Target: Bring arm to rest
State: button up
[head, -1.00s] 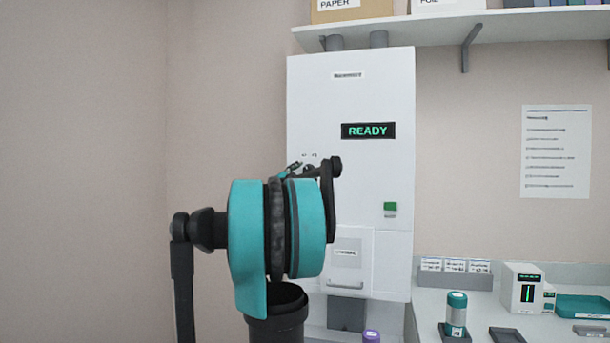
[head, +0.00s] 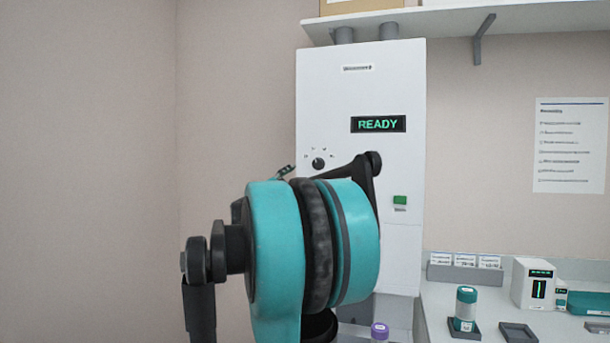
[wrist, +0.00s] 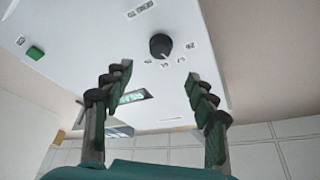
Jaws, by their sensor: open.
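My gripper (wrist: 160,112) shows in the wrist view with its two fingers spread well apart and nothing between them. The front of a white wall unit fills much of that view, with a black dial (wrist: 160,46) and a green button (wrist: 35,52). In the head view my arm's teal and black joint stands in front of the white unit (head: 340,95) and hides its lower part. The unit's display (head: 378,124) reads READY. Its dial (head: 318,163) and green button (head: 400,199) are visible beside my arm. My gripper's fingers are not clearly seen in the head view.
A counter at the right holds a teal-capped tube (head: 466,309) in a dark holder, an empty-looking dark tray (head: 517,333), a label rack (head: 465,270) and a small white device (head: 534,284). A purple-capped tube (head: 379,332) stands below the unit. A shelf (head: 480,22) runs above.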

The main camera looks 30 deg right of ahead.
jog(key=shift+s+a+f, duration=0.15)
jog(key=shift+s+a, duration=0.05)
jog(key=shift+a, duration=0.2)
jog(key=w+a+f+n+t+y, duration=0.4)
jog(key=a+f+n+t+y, duration=0.15)
jog(key=a, duration=0.25)
jog(key=w+a+f+n+t+y, duration=0.3)
jog(key=a+f+n+t+y, duration=0.15)
jog(key=a+n, duration=0.2)
jog(key=s+a+f+n+g+y, duration=0.25)
jog(key=a+f+y, duration=0.25)
jog(key=a+f, duration=0.3)
jog(key=s+a+f+n+g+y, duration=0.1)
jog(key=a+f+n+g+y, duration=0.1)
jog(key=a+f+n+y, duration=0.5)
jog(key=s+a+f+g+h, duration=0.1)
jog(key=s+a+f+g, duration=0.1)
jog(key=s+f, duration=0.45)
jog(key=s+a+f+g, duration=0.2)
jog(key=s+f, duration=0.1)
jog(key=f, duration=0.6)
jog(key=s+d+f+g+h, duration=0.1)
jog(key=s+f+g, duration=0.5)
jog(key=s+f, duration=0.8)
jog(key=s, duration=0.3)
jog(key=shift+s+d+f+g+h, duration=0.15)
jog(key=shift+s+d+g+h, duration=0.1)
jog(key=shift+g+h, duration=0.15)
